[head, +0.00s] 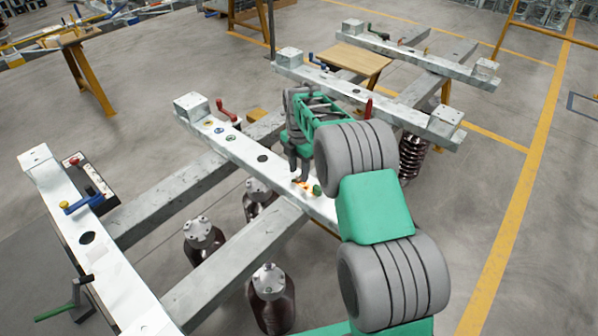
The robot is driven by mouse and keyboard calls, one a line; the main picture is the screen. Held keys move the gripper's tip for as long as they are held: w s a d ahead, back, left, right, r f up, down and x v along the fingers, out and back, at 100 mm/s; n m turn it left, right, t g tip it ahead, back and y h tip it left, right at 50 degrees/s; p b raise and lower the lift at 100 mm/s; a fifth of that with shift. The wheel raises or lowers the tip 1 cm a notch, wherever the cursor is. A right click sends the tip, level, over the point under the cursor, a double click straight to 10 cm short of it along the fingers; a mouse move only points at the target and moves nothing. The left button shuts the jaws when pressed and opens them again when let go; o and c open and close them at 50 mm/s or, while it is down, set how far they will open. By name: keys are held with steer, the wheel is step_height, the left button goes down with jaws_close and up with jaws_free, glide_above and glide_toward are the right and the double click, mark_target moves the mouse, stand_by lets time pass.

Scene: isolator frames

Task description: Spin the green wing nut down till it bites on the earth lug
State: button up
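My gripper (299,178) points down at the pale metal beam (243,150) of the middle frame. Its dark fingers end close above a small orange-copper piece (303,186), which may be the earth lug. A small green piece (317,190) stands just right of the fingertips and looks like the green wing nut, though it is too small to make out its wings. The fingers overlap each other in this view, so their gap and whether they touch anything are hidden. My arm covers the beam's right end.
Coloured rings (219,131) and a dark hole (263,158) lie along the beam. A red lever (227,110) rises behind it. Dark ribbed insulators (270,298) stand below. Another frame with a blue-handled lever (82,204) is at left; a wooden-topped table (348,60) stands behind.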

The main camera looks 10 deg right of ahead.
steer(key=shift+f, duration=0.65)
steer(key=shift+c, duration=0.6)
jaws_close()
